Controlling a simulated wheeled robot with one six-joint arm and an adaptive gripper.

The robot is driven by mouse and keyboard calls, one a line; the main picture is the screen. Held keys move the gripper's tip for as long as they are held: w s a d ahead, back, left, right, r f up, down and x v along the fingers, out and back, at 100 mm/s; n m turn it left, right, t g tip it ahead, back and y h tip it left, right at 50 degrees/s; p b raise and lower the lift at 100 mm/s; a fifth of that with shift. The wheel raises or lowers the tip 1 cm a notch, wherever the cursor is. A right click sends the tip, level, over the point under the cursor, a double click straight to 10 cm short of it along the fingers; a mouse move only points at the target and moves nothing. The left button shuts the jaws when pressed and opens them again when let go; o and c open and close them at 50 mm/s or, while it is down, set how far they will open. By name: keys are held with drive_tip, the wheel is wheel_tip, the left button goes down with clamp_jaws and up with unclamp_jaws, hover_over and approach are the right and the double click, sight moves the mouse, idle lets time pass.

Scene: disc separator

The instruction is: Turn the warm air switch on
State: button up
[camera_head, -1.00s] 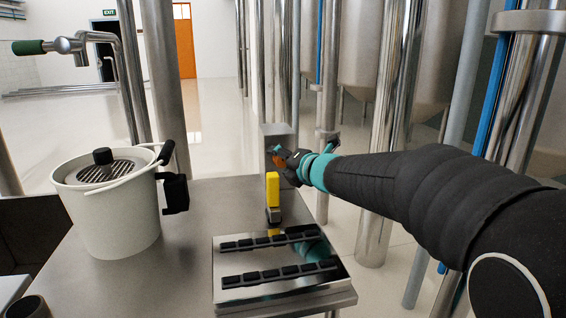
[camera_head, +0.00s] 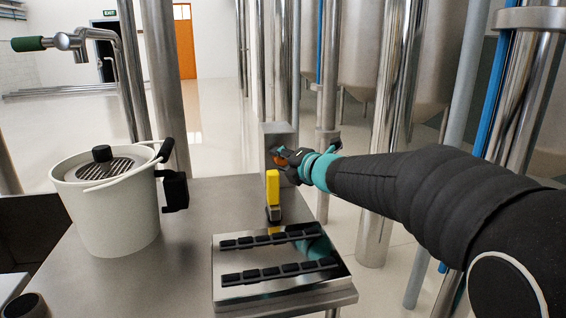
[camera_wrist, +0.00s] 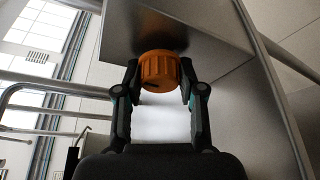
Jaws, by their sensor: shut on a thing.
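The warm air switch is an orange ribbed knob (camera_wrist: 159,69) on the face of a grey metal box (camera_wrist: 215,25), seen in the wrist view. My gripper (camera_wrist: 159,78) has one finger on each side of the knob, its tips closed against it. A dark mark shows on the knob's face near its lower edge. In the head view my gripper (camera_head: 279,158) is at the front of the grey box (camera_head: 279,135), beyond the far end of the metal table. A bit of the orange knob (camera_head: 281,160) shows there, mostly hidden by the fingers.
A white lidded bucket (camera_head: 110,215) stands on the metal table (camera_head: 200,205) at left. A metal tray (camera_head: 240,292) with black strips lies in front. Steel pipes (camera_head: 388,130) rise at right.

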drive_tip(key=m+b, duration=0.1)
drive_tip(key=m+y+b, duration=0.1)
drive_tip(key=shift+f+m+t, duration=0.25)
drive_tip(key=shift+m+t, duration=0.05)
drive_tip(key=m+y+b, duration=0.1)
drive_tip(key=m+b, duration=0.2)
drive_tip(key=shift+t+b, duration=0.35)
drive_tip(key=shift+t, duration=0.05)
drive_tip(key=m+t+b, duration=0.1)
drive_tip(key=m+b, duration=0.2)
drive_tip(key=m, duration=0.1)
drive_tip(key=shift+r+y, duration=0.15)
drive_tip(key=shift+y, duration=0.15)
drive_tip(key=shift+m+t+b, duration=0.3)
drive_tip(key=shift+t+b, duration=0.05)
drive_tip(key=shift+t, duration=0.05)
drive_tip(key=o, duration=1.1)
drive_tip(key=shift+r, duration=0.1)
drive_tip(key=shift+o, duration=0.2)
drive_tip(key=v, duration=1.2)
